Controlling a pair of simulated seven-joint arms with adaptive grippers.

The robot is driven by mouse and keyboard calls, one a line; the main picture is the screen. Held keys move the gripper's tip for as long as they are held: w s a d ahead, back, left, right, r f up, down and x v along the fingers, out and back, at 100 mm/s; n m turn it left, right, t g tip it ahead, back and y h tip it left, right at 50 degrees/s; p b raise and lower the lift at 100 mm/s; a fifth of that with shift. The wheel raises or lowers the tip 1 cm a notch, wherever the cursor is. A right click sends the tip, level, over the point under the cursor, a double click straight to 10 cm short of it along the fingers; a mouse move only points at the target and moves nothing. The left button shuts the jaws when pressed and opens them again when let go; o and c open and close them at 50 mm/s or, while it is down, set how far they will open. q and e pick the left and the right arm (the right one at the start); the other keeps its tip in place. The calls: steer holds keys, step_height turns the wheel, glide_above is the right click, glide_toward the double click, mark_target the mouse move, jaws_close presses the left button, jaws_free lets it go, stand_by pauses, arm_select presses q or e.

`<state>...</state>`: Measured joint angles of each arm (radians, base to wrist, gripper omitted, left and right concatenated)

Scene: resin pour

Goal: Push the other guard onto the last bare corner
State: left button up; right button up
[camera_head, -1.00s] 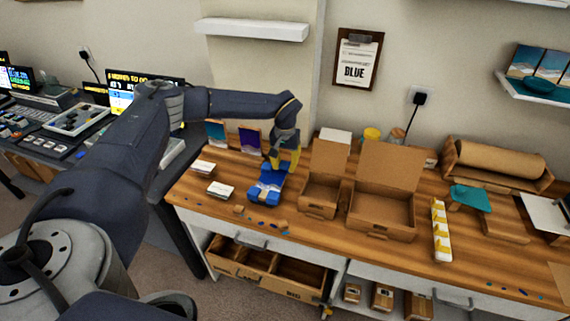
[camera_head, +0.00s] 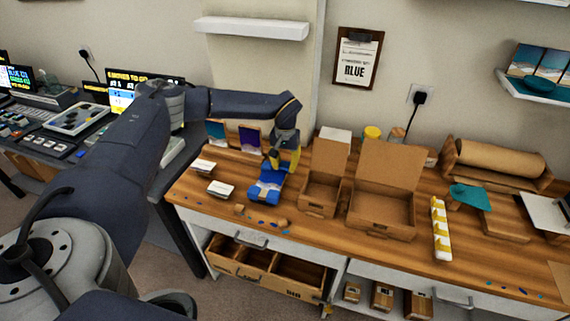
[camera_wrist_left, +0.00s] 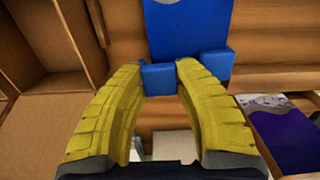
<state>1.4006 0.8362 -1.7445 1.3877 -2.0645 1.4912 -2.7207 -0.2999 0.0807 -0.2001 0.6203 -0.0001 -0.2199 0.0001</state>
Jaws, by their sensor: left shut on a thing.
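A blue panel (camera_head: 266,187) lies on the wooden bench, with blue corner guards at its front end. In the left wrist view the panel (camera_wrist_left: 188,28) shows a pale patch at its top edge. One blue guard (camera_wrist_left: 217,64) sits on its right corner there. My left gripper (camera_head: 284,162), with yellow fingers, is at the panel's back end. In the wrist view it is shut on another blue guard (camera_wrist_left: 158,79), which is at the panel's left corner. I cannot tell how fully this guard is seated. My right gripper is out of view.
Open cardboard boxes (camera_head: 320,192) (camera_head: 381,213) stand right of the panel. White card stacks (camera_head: 220,189) lie to its left. Two small upright pictures (camera_head: 250,140) stand behind. Small bits (camera_head: 262,222) lie along the front edge. A white strip with yellow pieces (camera_head: 441,231) lies farther right.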

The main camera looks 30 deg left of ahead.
arm_select(q)
steer(key=shift+f, duration=0.65)
stand_by(0.5)
steer(key=shift+s+a+f, duration=0.1)
steer(key=shift+s, duration=0.05)
stand_by(0.5)
steer(key=o, duration=0.8)
steer(key=shift+o, duration=0.2)
steer(key=shift+r, duration=4)
steer(key=shift+c, duration=0.2)
jaws_close()
